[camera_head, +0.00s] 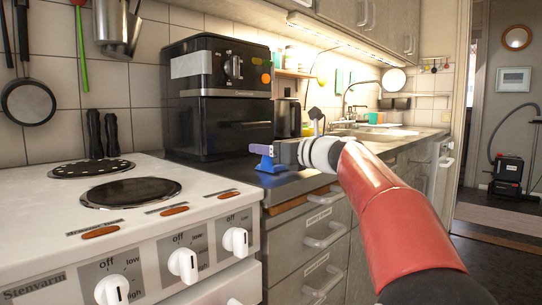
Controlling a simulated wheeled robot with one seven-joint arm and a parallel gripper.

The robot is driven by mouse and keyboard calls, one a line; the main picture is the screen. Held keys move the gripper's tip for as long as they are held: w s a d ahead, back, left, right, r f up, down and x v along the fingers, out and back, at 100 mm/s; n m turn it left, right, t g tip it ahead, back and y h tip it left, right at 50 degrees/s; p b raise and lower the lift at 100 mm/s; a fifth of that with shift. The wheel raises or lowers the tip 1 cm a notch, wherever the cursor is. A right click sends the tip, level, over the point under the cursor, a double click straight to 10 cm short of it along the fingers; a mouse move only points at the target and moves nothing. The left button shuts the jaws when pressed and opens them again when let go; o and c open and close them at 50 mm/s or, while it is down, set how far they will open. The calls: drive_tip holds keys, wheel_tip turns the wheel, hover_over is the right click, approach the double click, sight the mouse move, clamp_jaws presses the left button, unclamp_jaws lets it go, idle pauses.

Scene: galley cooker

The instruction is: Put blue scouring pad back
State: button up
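My gripper (262,156) is beyond the cooker, in front of the black appliance and over the dark worktop. A purple-grey piece and a bright blue piece (268,166) show at its tip. I cannot tell whether the blue piece is the scouring pad or part of my gripper, nor whether the fingers are closed on it. A small teal-blue item (374,117) stands by the sink, too small to identify.
The white cooker (50,225) with two dark hotplates fills the left front. A black appliance stack (217,97) stands behind my gripper. Drawers (310,262) are below the worktop. The sink (352,133) and tap lie farther back. Open floor is at right.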

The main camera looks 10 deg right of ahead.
drive_tip(key=shift+f, duration=0.1)
drive_tip(key=o, duration=1)
drive_tip(key=v, duration=1.2)
